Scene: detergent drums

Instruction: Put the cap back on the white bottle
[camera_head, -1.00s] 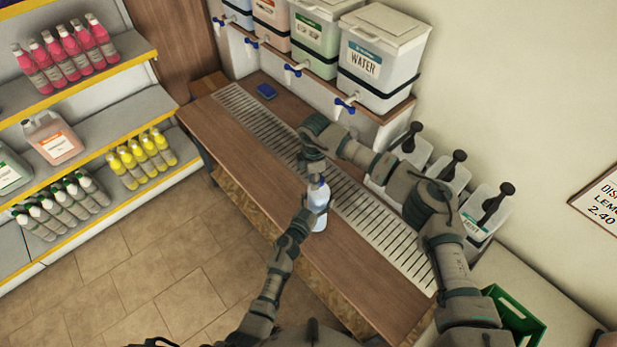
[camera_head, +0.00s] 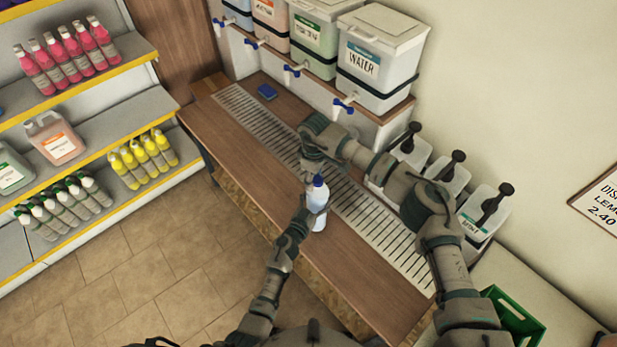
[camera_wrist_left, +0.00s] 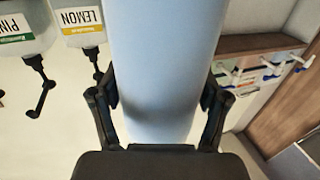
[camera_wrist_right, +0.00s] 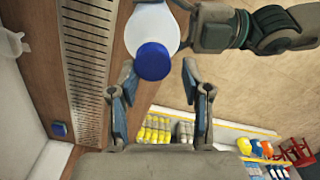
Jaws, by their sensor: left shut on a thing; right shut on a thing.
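The white bottle (camera_head: 317,200) is upright near the front edge of the wooden counter, and its body fills the middle of the left wrist view (camera_wrist_left: 163,65). My left gripper (camera_head: 308,212) is shut around its body. The blue cap (camera_head: 318,180) sits at the top of the bottle and also shows in the right wrist view (camera_wrist_right: 153,61). My right gripper (camera_head: 311,168) is just above and behind the bottle top, and its fingers (camera_wrist_right: 160,72) flank the cap. The exact finger contact is hard to see. The bottle's neck is hidden under the cap.
A metal drain grate (camera_head: 290,145) runs along the counter (camera_head: 235,140). Dispenser drums, including a WATER one (camera_head: 375,60), stand behind with taps facing the counter. A blue item (camera_head: 267,91) lies at the far end. Pump containers (camera_head: 485,212) and a green crate (camera_head: 515,318) are right.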

